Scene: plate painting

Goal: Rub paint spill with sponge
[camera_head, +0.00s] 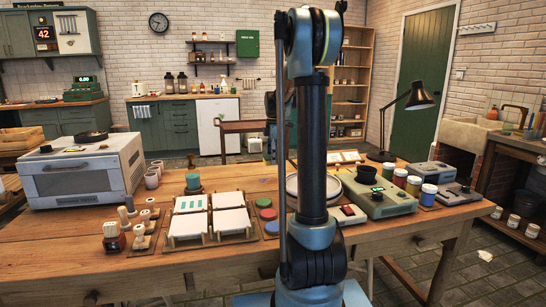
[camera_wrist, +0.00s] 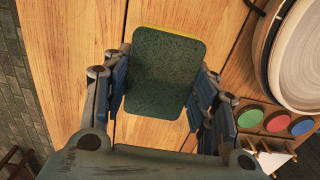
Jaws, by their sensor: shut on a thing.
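The sponge (camera_wrist: 167,62) has a dark green scouring face towards the wrist camera and a thin yellow edge at the top. My gripper (camera_wrist: 159,95) is shut on it, with a blue-padded finger on its left and right sides. Bare wooden table top (camera_wrist: 65,60) lies beneath it in the wrist view. How high the sponge is above the table is hard to tell. In the head view my upright arm fills the centre and hides the sponge and gripper. I see no paint spill in either view; part of the table is hidden behind my arm and the sponge.
A round plate (camera_wrist: 302,55) and a tray of green, red and blue paints (camera_wrist: 276,122) lie right of the sponge. On the table (camera_head: 70,258) are an oven (camera_head: 85,170), stamps (camera_head: 113,236), white tile racks (camera_head: 188,224), a green scale (camera_head: 380,198), paint jars (camera_head: 428,195) and a lamp (camera_head: 420,97).

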